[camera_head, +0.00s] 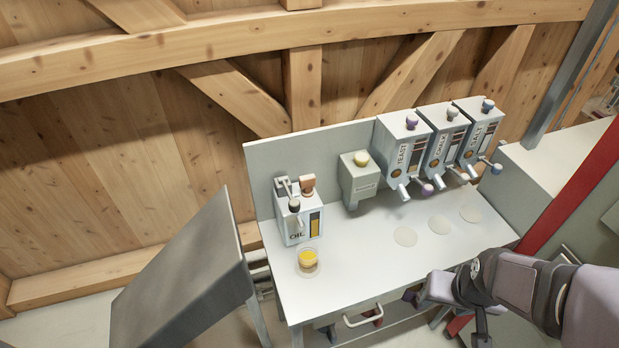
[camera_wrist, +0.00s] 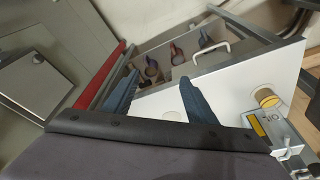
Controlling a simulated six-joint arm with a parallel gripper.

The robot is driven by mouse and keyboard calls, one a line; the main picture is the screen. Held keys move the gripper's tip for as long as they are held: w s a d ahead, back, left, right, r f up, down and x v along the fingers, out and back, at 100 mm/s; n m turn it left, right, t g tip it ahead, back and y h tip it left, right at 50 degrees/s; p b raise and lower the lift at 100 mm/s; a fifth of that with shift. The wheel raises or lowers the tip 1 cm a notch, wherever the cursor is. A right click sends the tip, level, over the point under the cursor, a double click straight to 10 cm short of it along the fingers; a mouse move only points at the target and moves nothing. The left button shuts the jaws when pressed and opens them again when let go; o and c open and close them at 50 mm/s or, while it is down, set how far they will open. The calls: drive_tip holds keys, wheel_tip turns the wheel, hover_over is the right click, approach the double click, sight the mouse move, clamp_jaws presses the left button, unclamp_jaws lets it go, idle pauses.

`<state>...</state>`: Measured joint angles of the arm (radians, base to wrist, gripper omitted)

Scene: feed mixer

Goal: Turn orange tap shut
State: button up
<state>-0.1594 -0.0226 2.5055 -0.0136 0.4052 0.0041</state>
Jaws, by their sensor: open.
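The white oil dispenser (camera_head: 299,222), labelled OIL, stands at the left end of the counter. The orange tap (camera_head: 307,184) is a small block-like handle at its top right, beside grey metal fittings. A cup of yellow liquid (camera_head: 308,262) stands in front of the dispenser. In the wrist view, the dispenser (camera_wrist: 266,130) and cup (camera_wrist: 267,98) are at the right edge; I cannot make out the orange tap there. My gripper (camera_head: 418,294) is at the counter's front right, well away from the tap. Its two fingers (camera_wrist: 158,82) are apart with nothing between them.
A grey box with a yellow knob (camera_head: 360,178) and several labelled dispensers (camera_head: 404,150) line the back panel. Pale discs (camera_head: 405,236) lie below the dispensers. The middle of the counter (camera_head: 355,270) is clear.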

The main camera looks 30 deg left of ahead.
drive_tip(key=w+a+r+n+t+y+p, duration=0.1)
drive_tip(key=w+a+n+t+y, duration=0.1)
drive_tip(key=w+a, duration=0.4)
drive_tip(key=w+a+r+n+t+y, duration=0.1)
drive_tip(key=w+a+r+t, duration=0.15)
drive_tip(key=a, duration=0.55)
drive_tip(key=n+t+y+p, duration=0.2)
drive_tip(key=n+y, duration=0.2)
drive_tip(key=y, duration=0.2)
approach(308, 178)
drive_tip(key=a, duration=0.1)
drive_tip(key=shift+d+p+x, duration=0.25)
drive_tip(key=shift+p+x, duration=0.75)
drive_tip(key=shift+x, duration=2.95)
drive_tip(key=shift+w+f, duration=0.2)
drive_tip(key=c, duration=1.1)
